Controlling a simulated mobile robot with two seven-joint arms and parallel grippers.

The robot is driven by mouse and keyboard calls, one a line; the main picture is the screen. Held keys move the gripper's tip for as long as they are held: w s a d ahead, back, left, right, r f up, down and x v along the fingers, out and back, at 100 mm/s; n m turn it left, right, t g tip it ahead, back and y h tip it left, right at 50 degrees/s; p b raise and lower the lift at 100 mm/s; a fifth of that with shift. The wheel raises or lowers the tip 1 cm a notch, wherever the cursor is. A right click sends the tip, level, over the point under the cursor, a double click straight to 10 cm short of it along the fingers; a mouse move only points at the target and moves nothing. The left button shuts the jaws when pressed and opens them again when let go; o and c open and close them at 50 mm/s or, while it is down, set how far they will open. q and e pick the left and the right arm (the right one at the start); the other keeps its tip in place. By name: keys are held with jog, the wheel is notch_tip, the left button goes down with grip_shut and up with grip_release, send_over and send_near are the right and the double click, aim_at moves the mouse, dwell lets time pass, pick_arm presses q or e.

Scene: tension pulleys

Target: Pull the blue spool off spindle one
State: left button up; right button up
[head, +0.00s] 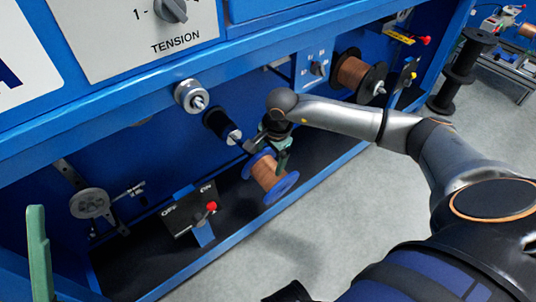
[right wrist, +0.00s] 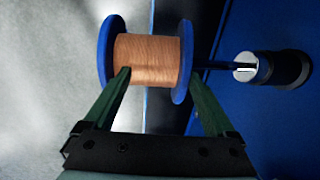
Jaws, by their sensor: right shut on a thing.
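The blue spool (head: 268,173), wound with copper wire, is out in front of the spindle (head: 222,125), which has a black base and a silver end. A thin dark rod shows between them; I cannot tell whether the spool is still on it. My right gripper (head: 282,152) is shut on the spool. In the right wrist view, one finger of the gripper (right wrist: 160,80) overlaps the copper winding of the spool (right wrist: 148,60), the other lies by its right blue flange. The spindle (right wrist: 262,68) is to the right. One green finger of my left gripper (head: 38,252) shows at the left edge.
A second copper spool with black flanges (head: 355,74) is mounted farther right. A switch box with a red-tipped lever (head: 205,210) stands left of the blue spool, and a grey pulley (head: 90,203) farther left. Grey floor (head: 310,225) is open in front.

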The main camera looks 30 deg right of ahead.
jog(key=shift+s+f, duration=0.2)
jog(key=shift+f, duration=0.15)
jog(key=shift+s+f, duration=0.1)
jog(key=shift+f, duration=0.1)
jog(key=shift+r, duration=0.2)
notch_tip(320, 180, up, 13)
jog(key=s+p, duration=0.1)
jog(key=p, duration=0.3)
jog(key=shift+s+f, duration=0.15)
jog(key=shift+s, duration=0.15)
